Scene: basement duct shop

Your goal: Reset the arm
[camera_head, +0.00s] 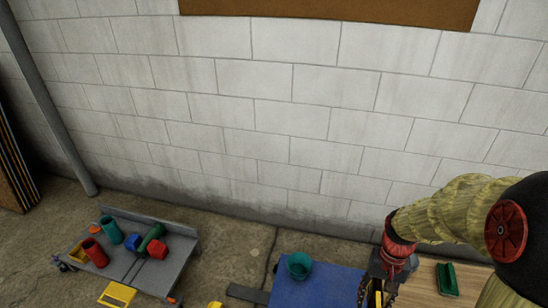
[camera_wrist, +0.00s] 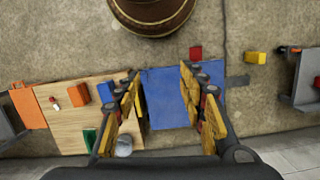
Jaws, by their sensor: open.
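My arm reaches in from the right side of the head view and bends down over the low work surfaces. My gripper (camera_wrist: 163,105) is open in the wrist view, its two yellow-padded fingers wide apart. Nothing is between them except the view down to a blue mat (camera_wrist: 166,100), and they hold nothing. In the head view only part of the gripper shows at the bottom edge, between the blue mat (camera_head: 318,288) and a wooden board (camera_head: 425,290); its fingertips are cut off there.
A teal cup (camera_head: 299,265) stands on the blue mat. A green block (camera_head: 447,278) lies on the board. A grey cart (camera_head: 185,262) at left holds red, green and blue pieces. A yellow block (camera_wrist: 255,57) lies apart on the floor. A block wall (camera_head: 260,120) stands behind.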

